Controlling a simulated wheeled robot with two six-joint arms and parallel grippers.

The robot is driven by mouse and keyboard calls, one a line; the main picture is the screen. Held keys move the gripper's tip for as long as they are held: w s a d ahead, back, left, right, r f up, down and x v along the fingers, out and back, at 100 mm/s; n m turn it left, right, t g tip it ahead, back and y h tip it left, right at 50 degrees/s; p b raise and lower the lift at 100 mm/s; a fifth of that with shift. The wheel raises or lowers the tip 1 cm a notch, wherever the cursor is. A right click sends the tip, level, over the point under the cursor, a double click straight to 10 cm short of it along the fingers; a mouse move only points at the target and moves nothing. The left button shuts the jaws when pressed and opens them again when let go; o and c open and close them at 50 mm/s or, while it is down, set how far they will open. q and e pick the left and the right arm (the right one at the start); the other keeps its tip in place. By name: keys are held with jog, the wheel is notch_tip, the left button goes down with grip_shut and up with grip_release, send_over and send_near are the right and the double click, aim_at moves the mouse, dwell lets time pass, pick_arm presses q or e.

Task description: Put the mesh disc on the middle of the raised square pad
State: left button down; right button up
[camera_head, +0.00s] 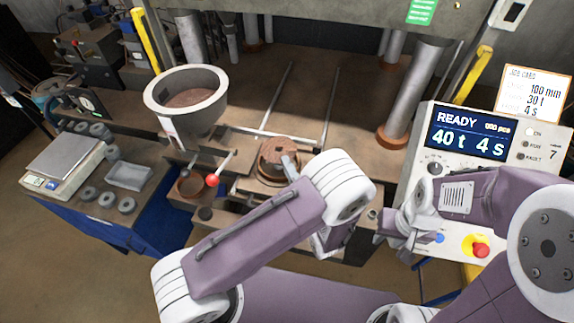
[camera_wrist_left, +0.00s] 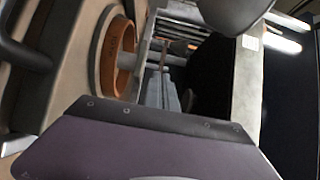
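A round brown disc (camera_head: 276,148) lies on top of a round holder (camera_head: 268,170) at the press front; I cannot tell whether it is the mesh disc. My left gripper (camera_head: 289,164) is mostly hidden behind my own white wrist joint. A grey tip, seemingly part of it, reaches over the disc's right side. I cannot tell whether it touches or grips anything. My right gripper (camera_head: 390,227) is beside the control panel, away from the disc; its finger gap is unclear. The raised square pad is not clearly identifiable. The left wrist view shows neither fingertips nor a disc.
A grey bowl (camera_head: 187,98) of brown material and a red-knobbed lever (camera_head: 213,180) stand left of the holder. Scales (camera_head: 62,160), a tray (camera_head: 130,176) and several grey rings occupy the left bench. Press columns (camera_head: 412,88) stand behind. The control panel (camera_head: 470,140) is right.

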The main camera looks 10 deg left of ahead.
pick_arm(q)
jog(key=shift+a, duration=0.1)
jog(key=shift+b, duration=0.5)
dwell(1.0)
jog(key=shift+f, duration=0.2)
jog(key=shift+f+b, duration=0.7)
jog(key=shift+b, duration=0.25)
jog(key=shift+f, duration=0.15)
dwell(0.8)
dwell(0.5)
jog(key=c, duration=1.9)
grip_release()
jog(key=shift+s+f+b, duration=0.15)
jog(key=shift+f+b, duration=0.1)
jog(key=shift+b, duration=0.15)
